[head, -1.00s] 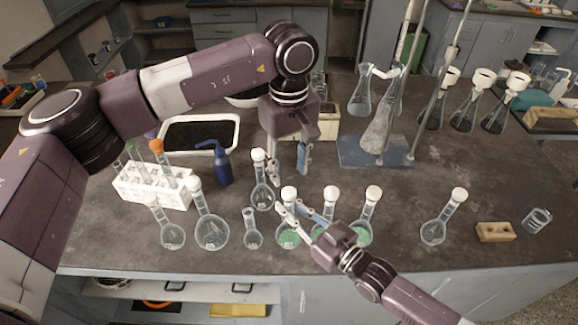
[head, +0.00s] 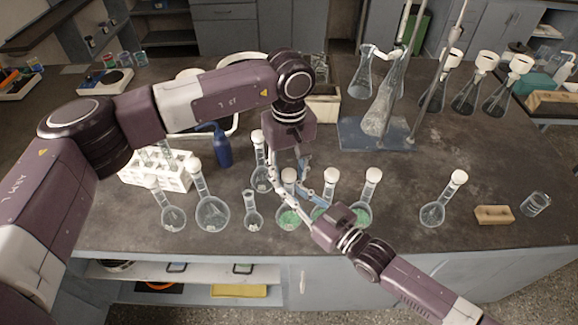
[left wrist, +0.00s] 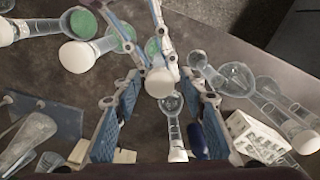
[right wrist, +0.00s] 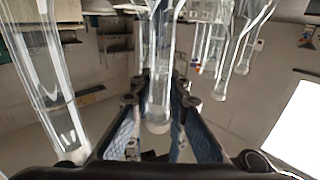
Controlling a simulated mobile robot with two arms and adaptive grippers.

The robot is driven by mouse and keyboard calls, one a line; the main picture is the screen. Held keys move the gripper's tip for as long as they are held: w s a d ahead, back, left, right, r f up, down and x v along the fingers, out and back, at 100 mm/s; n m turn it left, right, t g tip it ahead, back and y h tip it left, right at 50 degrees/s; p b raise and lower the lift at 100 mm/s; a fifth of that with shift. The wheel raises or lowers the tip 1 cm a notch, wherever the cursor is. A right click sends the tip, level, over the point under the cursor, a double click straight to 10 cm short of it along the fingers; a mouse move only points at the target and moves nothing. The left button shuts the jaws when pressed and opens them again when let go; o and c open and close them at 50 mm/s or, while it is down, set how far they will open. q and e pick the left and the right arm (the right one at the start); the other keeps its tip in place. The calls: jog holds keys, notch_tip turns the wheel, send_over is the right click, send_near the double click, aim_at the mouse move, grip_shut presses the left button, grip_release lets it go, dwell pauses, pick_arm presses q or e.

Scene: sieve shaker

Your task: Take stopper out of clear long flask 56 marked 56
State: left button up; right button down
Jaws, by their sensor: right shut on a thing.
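The stoppered long flask (head: 289,215) stands near the front of the bench with green contents; no 56 mark is readable. Its round white stopper (head: 289,175) also shows in the left wrist view (left wrist: 159,83). My right gripper (head: 290,193) is shut on the flask's neck (right wrist: 160,75), below the stopper. My left gripper (head: 287,170) is open above the flask. In the left wrist view its two fingers (left wrist: 160,82) stand on either side of the stopper, with gaps visible. The right fingers partly hide the flask.
Close by stand other stoppered flasks: a clear one (head: 260,175) behind, green ones (head: 362,214) to the right, clear ones (head: 212,212) to the left. A white tube rack (head: 155,175) and a blue bottle (head: 221,150) stand further left. Bench to the right is mostly free.

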pick_arm(q)
grip_shut()
jog(key=n, duration=1.3)
jog(key=shift+r+n, duration=0.1)
jog(key=shift+n, duration=0.3)
jog(key=n, duration=0.6)
jog(key=shift+n, duration=0.4)
jog(key=n, duration=0.8)
jog(key=shift+r, duration=0.2)
